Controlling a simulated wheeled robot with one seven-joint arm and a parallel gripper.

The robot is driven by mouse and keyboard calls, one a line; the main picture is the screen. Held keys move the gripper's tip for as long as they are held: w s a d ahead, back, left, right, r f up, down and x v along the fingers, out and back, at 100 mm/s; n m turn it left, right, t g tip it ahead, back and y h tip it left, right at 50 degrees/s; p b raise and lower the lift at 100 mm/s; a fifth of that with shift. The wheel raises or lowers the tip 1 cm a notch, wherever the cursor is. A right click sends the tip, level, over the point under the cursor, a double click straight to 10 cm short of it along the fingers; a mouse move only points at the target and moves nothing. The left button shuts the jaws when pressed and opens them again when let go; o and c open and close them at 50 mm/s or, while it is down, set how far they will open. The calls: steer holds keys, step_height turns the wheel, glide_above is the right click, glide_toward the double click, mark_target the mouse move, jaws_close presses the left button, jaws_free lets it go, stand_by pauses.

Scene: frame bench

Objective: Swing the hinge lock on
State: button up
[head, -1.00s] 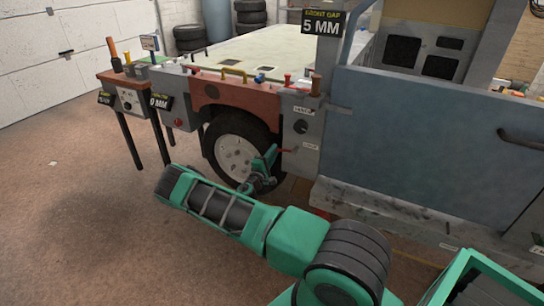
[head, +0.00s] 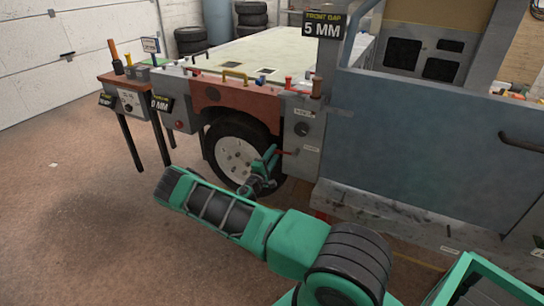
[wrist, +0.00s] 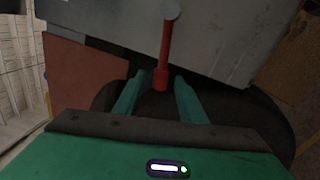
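The hinge lock appears to be the red lever (head: 287,152) on the grey hinge post (head: 306,130) beside the front wheel. In the wrist view the red lever (wrist: 165,50) runs from a round grey pivot at the top to a thicker red end. My gripper (wrist: 158,92) is open, with its two green fingers on either side of that thicker end and gaps showing on both sides. In the head view my gripper (head: 268,160) is small, just left of the lever. Whether a finger touches the lever I cannot tell.
The blue door panel (head: 420,140) stands right of the post, above a worn grey sill (head: 400,220). The red-brown fender (head: 235,100) and wheel (head: 238,158) are behind my gripper. A small side table (head: 125,85) is at left.

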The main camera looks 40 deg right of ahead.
steer(key=v, duration=1)
steer(key=shift+a, duration=0.3)
steer(key=shift+f, duration=0.1)
